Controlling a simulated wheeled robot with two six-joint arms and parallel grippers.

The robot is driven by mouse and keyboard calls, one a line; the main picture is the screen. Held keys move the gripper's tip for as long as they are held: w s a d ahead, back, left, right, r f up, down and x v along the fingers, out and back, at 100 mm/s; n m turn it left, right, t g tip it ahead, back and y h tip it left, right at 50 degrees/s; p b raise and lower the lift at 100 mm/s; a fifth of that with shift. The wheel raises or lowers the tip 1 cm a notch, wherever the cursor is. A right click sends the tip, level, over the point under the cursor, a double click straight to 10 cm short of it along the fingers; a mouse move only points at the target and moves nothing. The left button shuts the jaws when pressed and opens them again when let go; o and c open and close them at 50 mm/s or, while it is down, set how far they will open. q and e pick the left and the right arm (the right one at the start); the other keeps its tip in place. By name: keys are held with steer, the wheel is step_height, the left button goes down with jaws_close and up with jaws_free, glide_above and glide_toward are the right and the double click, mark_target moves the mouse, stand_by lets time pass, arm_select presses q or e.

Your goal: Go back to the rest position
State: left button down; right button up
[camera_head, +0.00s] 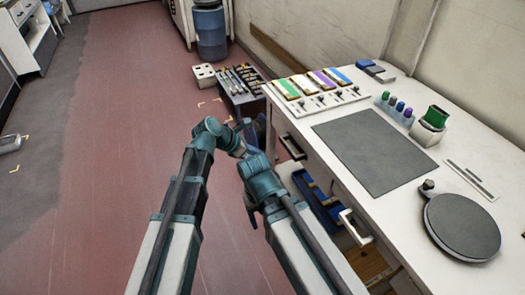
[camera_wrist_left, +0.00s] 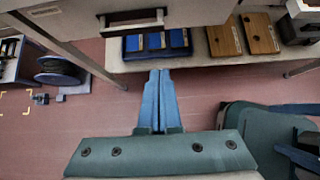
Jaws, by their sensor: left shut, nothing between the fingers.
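My left arm comes in from the left in the head view and bends over the floor beside the workbench (camera_head: 297,125). In the left wrist view my left gripper (camera_wrist_left: 160,72) has its two blue fingers together, with nothing between them. They point toward the bench's lower shelf and do not appear to touch it. My right arm stands beside the left one, close to the bench's front edge. Its wrist (camera_head: 262,182) is bent downward, and its finger opening does not show clearly.
A drawer handle (camera_head: 355,228) sticks out from the bench front near my right arm. The lower shelf holds a blue bin (camera_wrist_left: 158,42) and wooden boards (camera_wrist_left: 262,33). A low rack (camera_head: 241,88) stands on the floor beyond my arms. The red floor to the left is open.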

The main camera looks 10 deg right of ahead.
arm_select(q)
steer(key=s+a+f+m+g+y, duration=0.1)
steer(key=s+a+f+m+y, duration=0.15)
steer(key=s+a+m, duration=0.4)
steer(key=s+a+f+m+y, duration=0.2)
steer(key=s+a+m+y, duration=0.1)
steer(key=a+m, duration=0.6)
steer(key=s+a+f+m+g+y, duration=0.1)
steer(key=s+a+f+m+y, duration=0.15)
steer(key=s+a+m, duration=0.5)
steer(key=s+d+r+m+g+y+p, duration=0.1)
steer(key=s+d+r+m+p, duration=0.1)
steer(key=d+r+p, duration=0.8)
steer(key=shift+s+r+y+p, duration=0.35)
steer(key=shift+s+r+y, duration=0.05)
steer(key=shift+s+r, duration=0.3)
